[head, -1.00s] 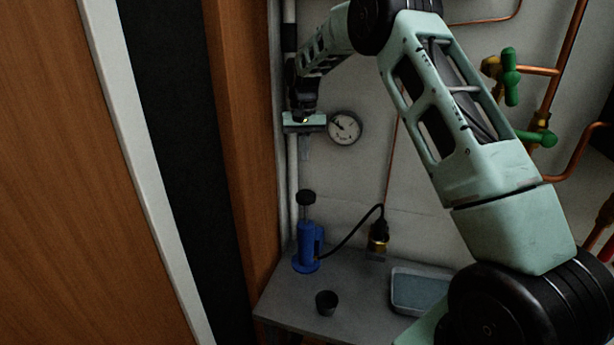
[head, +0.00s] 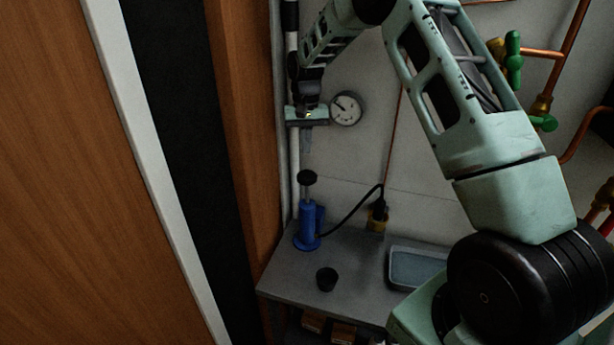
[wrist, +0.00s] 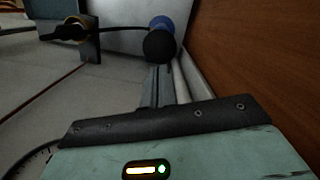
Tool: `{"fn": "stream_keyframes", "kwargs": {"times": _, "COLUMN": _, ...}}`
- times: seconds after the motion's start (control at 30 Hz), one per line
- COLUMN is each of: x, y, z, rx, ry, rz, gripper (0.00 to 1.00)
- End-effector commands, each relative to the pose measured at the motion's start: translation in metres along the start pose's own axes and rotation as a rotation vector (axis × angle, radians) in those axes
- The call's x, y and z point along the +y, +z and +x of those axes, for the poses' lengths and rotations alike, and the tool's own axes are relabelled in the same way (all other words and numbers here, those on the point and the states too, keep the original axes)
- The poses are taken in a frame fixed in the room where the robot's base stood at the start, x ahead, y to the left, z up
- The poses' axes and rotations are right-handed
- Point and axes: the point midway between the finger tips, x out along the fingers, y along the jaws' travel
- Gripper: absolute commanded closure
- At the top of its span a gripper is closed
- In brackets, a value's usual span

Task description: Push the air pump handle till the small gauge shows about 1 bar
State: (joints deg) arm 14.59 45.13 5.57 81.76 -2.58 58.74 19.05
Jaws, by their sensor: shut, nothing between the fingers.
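The blue air pump (head: 308,226) stands upright on the grey shelf. Its black knob handle (head: 307,177) is raised on a thin rod above the body. My gripper (head: 306,150) is shut and empty, pointing down above the handle with a gap between them. In the wrist view the fingers (wrist: 157,88) point toward the black knob (wrist: 160,46), with the blue pump body (wrist: 161,22) behind it. The small round gauge (head: 346,108) is on the wall just right of my gripper; its needle points to the upper left, and its numbers are too small to read.
A black hose (head: 352,215) runs from the pump to a brass fitting (head: 377,216). A black cup (head: 326,279) and a shallow tray (head: 416,267) are on the shelf (head: 285,270). A wooden panel (head: 240,130) stands close on the left. Copper pipes with green valve handles (head: 513,58) are at the right.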

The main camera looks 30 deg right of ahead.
Motion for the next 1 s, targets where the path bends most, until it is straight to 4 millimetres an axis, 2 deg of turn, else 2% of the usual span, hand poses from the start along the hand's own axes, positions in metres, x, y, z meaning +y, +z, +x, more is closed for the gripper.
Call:
{"fn": "stream_keyframes", "kwargs": {"times": 0.1, "x": 0.0, "y": 0.0, "z": 0.019, "rx": -0.002, "ry": 0.001, "rz": 0.0, "gripper": 1.0}}
{"fn": "stream_keyframes", "kwargs": {"times": 0.4, "x": 0.0, "y": 0.0, "z": 0.052, "rx": -0.001, "ry": 0.0, "rz": 0.0, "gripper": 1.0}}
{"fn": "stream_keyframes", "kwargs": {"times": 0.87, "x": 0.0, "y": 0.0, "z": 0.056, "rx": 0.0, "ry": 0.0, "rz": 0.0, "gripper": 1.0}}
{"fn": "stream_keyframes", "kwargs": {"times": 1.0, "x": 0.0, "y": 0.0, "z": 0.064, "rx": -0.001, "ry": 0.0, "rz": 0.0, "gripper": 1.0}}
